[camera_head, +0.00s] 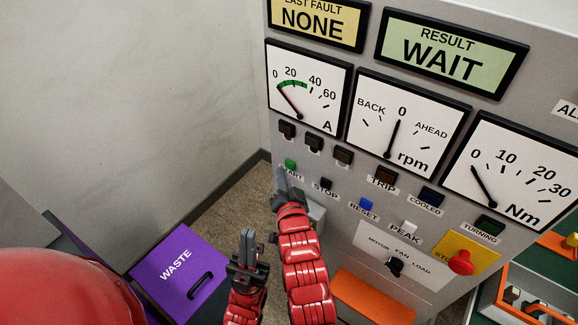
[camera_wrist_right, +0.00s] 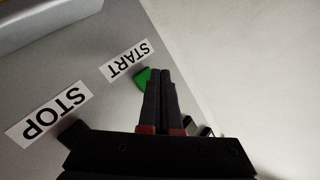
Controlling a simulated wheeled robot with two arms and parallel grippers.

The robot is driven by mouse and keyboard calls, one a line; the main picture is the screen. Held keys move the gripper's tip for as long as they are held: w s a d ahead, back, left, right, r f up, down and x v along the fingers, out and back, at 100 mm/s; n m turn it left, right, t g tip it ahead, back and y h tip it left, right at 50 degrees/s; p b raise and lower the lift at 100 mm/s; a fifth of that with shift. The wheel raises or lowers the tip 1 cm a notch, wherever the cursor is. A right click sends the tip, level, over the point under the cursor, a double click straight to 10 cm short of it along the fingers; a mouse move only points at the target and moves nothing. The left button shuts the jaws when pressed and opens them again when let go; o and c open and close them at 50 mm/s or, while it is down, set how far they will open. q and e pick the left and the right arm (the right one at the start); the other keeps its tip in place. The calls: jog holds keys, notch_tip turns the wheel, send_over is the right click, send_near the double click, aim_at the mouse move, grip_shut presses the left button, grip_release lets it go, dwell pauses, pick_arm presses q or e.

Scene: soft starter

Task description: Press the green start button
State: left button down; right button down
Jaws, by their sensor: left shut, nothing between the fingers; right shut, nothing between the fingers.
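The green start button (camera_head: 291,164) is on the grey panel's left side, above its START label. In the right wrist view the green button (camera_wrist_right: 143,78) shows beside the fingertips of my right gripper (camera_wrist_right: 159,72), partly covered by them. In the head view my right gripper (camera_head: 282,175) is shut, its tips just below the button. I cannot tell whether they touch it. My left gripper (camera_head: 247,234) is shut and empty, lower down in front of the cabinet.
The black stop button (camera_head: 326,184) is right of START; a blue reset button (camera_head: 366,204) is further right. A red emergency stop (camera_head: 461,262) sits on yellow. The result display (camera_head: 451,52) reads WAIT. A purple waste bin (camera_head: 180,272) stands left, beside bare floor.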

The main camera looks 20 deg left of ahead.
jog(key=shift+s, duration=0.1)
jog(key=s, duration=0.1)
jog(key=s+a, duration=0.1)
jog(key=s, duration=0.1)
jog(key=s+a, duration=0.1)
jog(key=shift+s+a+f+b, duration=0.1)
jog(key=shift+s+b, duration=0.25)
jog(key=shift+s, duration=0.05)
